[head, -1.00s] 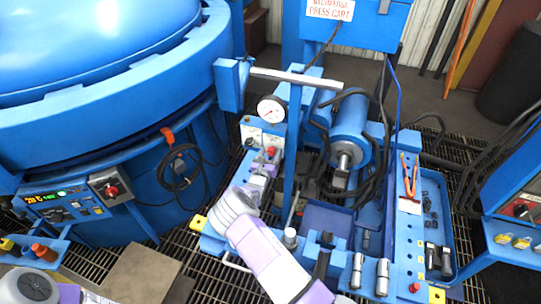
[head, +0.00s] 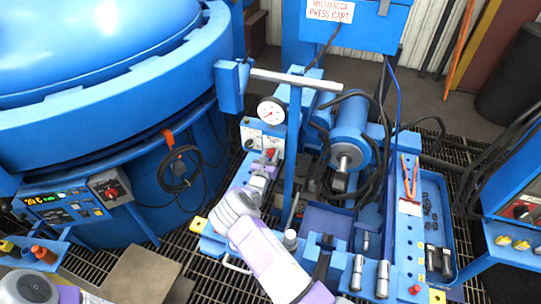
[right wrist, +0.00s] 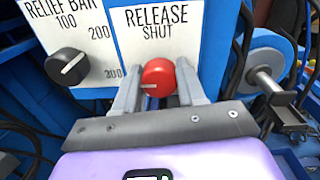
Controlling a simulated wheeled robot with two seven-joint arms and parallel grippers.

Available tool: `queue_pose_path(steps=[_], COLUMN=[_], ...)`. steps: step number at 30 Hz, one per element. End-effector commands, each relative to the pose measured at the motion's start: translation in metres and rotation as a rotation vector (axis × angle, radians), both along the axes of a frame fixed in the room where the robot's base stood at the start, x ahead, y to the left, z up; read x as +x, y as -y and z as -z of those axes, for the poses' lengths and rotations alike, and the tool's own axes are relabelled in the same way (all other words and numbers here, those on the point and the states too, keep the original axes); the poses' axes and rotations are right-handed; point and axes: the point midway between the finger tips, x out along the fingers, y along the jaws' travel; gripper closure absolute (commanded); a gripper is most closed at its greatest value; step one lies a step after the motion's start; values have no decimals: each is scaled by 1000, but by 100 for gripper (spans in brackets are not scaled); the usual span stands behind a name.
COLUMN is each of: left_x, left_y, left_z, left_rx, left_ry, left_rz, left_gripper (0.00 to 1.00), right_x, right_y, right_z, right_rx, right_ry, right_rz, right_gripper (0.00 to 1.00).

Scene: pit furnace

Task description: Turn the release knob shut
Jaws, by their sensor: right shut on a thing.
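The red release knob (right wrist: 158,77) sits on a white panel (right wrist: 185,35) lettered RELEASE and SHUT. Its white mark lies nearly level, on the left part of its face. My right gripper (right wrist: 159,80) is shut on the knob, one finger on each side. In the head view the red knob (head: 270,152) shows small on the press cart, and my right gripper (head: 265,166) reaches it from below. My left gripper is out of view; only part of my left arm shows at the bottom left corner.
A black relief knob (right wrist: 69,67) is just left of the release knob. A round gauge (head: 271,110) and an upright blue post (head: 294,150) stand close by the panel. The blue furnace (head: 100,60) fills the left, with a coiled cable (head: 180,168) on its side.

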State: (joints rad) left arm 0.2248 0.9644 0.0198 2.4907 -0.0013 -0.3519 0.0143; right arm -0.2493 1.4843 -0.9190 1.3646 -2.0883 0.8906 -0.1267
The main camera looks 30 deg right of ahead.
Motion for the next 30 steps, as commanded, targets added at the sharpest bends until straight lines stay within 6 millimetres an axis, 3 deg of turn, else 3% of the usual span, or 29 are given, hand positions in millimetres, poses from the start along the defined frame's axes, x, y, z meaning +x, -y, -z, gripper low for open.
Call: queue_pose_path(steps=[30], left_x=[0], left_y=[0], left_z=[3], left_rx=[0], left_ry=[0], left_rz=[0], left_gripper=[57], right_x=[0], right_y=[0], right_z=[2], right_rx=[576], right_ry=[673], right_rz=[1], right_gripper=[91])
